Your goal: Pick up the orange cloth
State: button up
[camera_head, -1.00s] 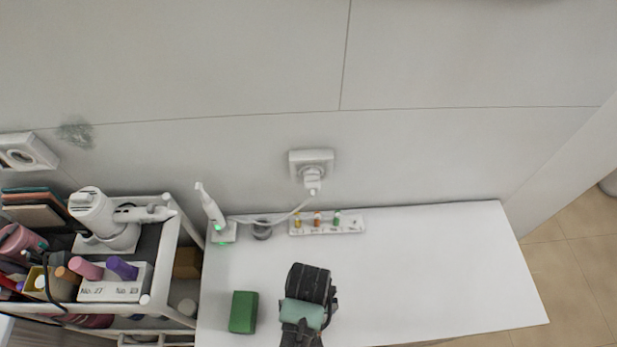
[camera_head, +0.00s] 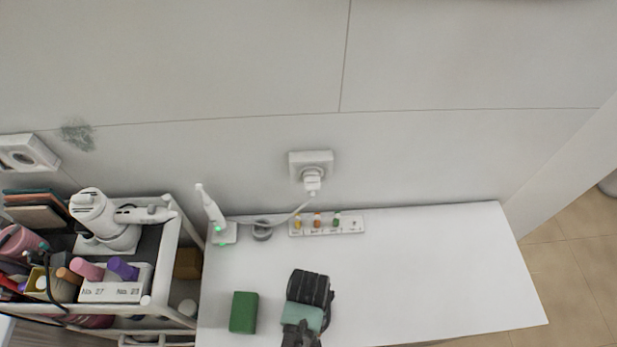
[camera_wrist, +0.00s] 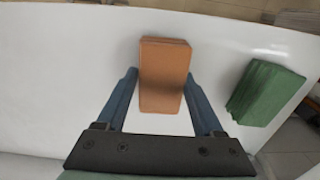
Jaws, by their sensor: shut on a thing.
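The orange cloth (camera_wrist: 165,80) is a folded, flat-sided block in the middle of the wrist view. My gripper (camera_wrist: 161,78) has one blue finger along each long side of it, and the fingers are shut on its nearer half. The far end of the cloth sticks out beyond the fingertips. In the head view, my dark wrist and gripper (camera_head: 308,290) are over the white table, and the orange cloth is hidden. How far the cloth is above the table, if at all, I cannot tell.
A green folded cloth (camera_head: 244,312) lies to the left of my gripper on the white table (camera_head: 430,270). A loaded cart (camera_head: 160,280) is at the left. The table's right half is clear.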

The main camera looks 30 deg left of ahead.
notch_tip(320, 180, up, 10)
jog(key=shift+b, duration=0.55)
